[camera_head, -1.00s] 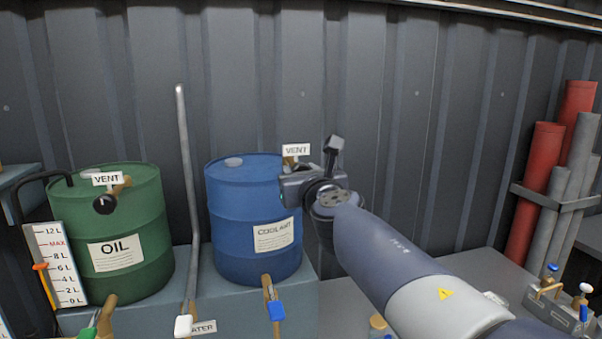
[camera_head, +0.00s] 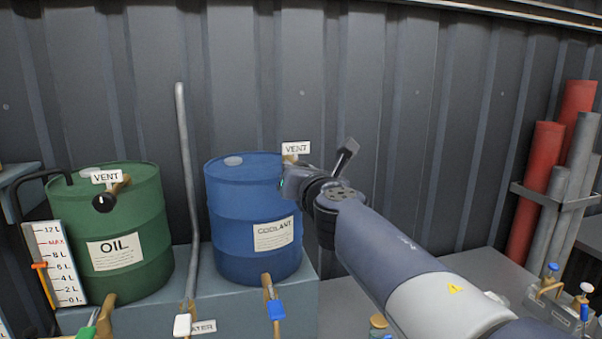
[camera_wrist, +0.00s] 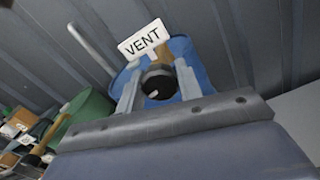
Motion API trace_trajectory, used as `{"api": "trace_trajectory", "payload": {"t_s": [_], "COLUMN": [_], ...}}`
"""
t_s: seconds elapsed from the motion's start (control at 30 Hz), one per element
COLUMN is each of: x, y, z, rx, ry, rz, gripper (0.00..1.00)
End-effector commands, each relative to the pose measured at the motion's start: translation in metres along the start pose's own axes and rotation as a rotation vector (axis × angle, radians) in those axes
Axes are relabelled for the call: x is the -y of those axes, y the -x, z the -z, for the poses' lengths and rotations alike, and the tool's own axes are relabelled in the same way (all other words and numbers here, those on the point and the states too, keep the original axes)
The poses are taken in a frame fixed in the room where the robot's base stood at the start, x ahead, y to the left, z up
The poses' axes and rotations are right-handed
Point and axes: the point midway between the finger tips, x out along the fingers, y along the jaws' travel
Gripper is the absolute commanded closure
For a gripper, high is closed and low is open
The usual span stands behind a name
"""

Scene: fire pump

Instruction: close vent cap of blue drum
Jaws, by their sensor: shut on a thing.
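The blue drum (camera_head: 232,205) labelled COOLANT stands upright in the middle of the head view. Its VENT tag (camera_head: 296,148) shows at its upper right edge. In the wrist view the black vent cap (camera_wrist: 158,82) with a pale mark sits on a brass fitting below the VENT tag (camera_wrist: 144,40). My gripper (camera_wrist: 158,88) is shut on the vent cap, with one finger on each side of it. In the head view my wrist hides the cap and the fingers.
A green OIL drum (camera_head: 130,215) with its own black vent cap (camera_head: 104,203) stands to the left. A grey pipe (camera_head: 186,180) rises between the drums. Red and grey pipes (camera_head: 543,170) stand at the right. The corrugated wall (camera_head: 400,110) is close behind.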

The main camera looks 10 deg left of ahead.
Motion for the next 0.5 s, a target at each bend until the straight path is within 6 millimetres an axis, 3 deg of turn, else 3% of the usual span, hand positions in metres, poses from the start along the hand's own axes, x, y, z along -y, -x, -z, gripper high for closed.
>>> {"api": "trace_trajectory", "payload": {"t_s": [0.5], "x": [0.0006], "y": [0.0000], "z": [0.0010], "rx": [0.000], "ry": [-0.495], "rz": [0.000], "gripper": [0.89]}}
